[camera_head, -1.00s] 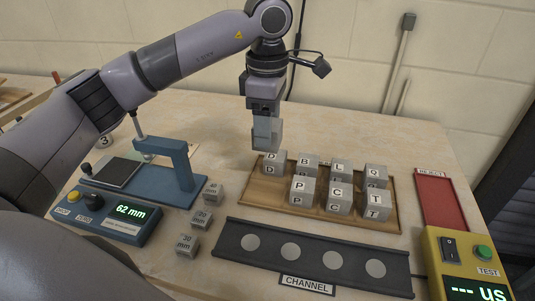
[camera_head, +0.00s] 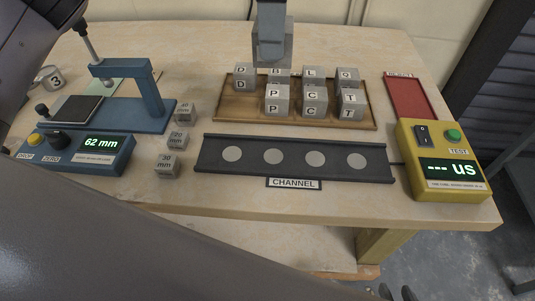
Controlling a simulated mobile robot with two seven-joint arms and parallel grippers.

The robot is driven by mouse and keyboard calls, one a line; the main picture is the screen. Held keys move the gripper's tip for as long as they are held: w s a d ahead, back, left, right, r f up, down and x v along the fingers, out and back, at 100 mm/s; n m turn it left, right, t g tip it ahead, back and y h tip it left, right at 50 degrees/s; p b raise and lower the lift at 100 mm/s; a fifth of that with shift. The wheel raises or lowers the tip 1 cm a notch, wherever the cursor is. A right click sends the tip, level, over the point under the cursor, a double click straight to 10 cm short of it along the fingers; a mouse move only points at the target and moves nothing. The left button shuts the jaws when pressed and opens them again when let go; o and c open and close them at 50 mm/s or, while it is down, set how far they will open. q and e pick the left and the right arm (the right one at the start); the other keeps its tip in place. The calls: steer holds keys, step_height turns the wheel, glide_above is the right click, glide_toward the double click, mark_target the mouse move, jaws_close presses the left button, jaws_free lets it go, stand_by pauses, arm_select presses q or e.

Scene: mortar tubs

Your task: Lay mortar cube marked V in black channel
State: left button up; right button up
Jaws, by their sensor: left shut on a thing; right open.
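My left gripper (camera_head: 272,38) is at the top middle of the head view, above the back of the wooden tray. It is shut on a grey cube (camera_head: 272,56), whose mark I cannot read. The black channel (camera_head: 252,156) lies empty across the middle of the table, with several pale round spots along it and a CHANNEL label in front. The held cube is behind and above the channel, apart from it. No cube in view shows a readable V. My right gripper is not in view.
The wooden tray (camera_head: 240,112) holds grey cubes marked D, B, L, Q, P, C and T. Several mm-marked blocks (camera_head: 177,140) stand left of the channel. A blue gauge (camera_head: 150,100) reads 62 mm. A yellow tester (camera_head: 440,170) and red reject tray (camera_head: 408,97) are at right.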

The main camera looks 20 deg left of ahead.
arm_select(q)
steer(key=shift+s+d+f, duration=0.2)
steer(key=shift+s+f, duration=0.1)
steer(key=shift+f, duration=0.15)
steer(key=shift+s+d+f, duration=0.2)
steer(key=shift+s+f, duration=0.1)
steer(key=shift+f, duration=0.15)
step_height(320, 180, down, 18)
steer(key=shift+w+f+b, duration=0.1)
steer(key=shift+w+b, duration=0.05)
steer(key=shift+b, duration=0.4)
steer(key=shift+f, duration=0.2)
steer(key=o, duration=1.2)
steer(key=shift+o, duration=0.2)
